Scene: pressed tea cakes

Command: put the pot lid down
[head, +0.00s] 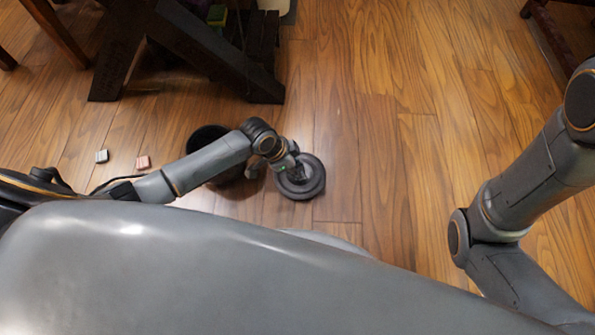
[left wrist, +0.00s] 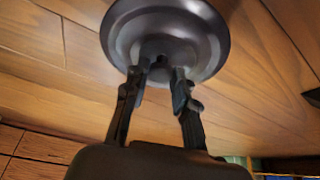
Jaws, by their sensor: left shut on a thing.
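The pot lid (head: 317,177) is a dark round disc to the right of a dark pot (head: 205,138). The pot is partly hidden behind my left arm. My left gripper (head: 296,176) is over the middle of the lid. In the left wrist view the lid (left wrist: 205,40) shows its dark, shiny round face, and the fingers of my left gripper (left wrist: 160,75) are shut on its knob. I cannot tell whether the lid touches the floor. My right arm shows at the right of the head view, but its gripper is out of the picture.
The wooden floor (head: 370,130) is clear to the right of the lid. Dark wooden furniture (head: 125,60) stands at the upper left.

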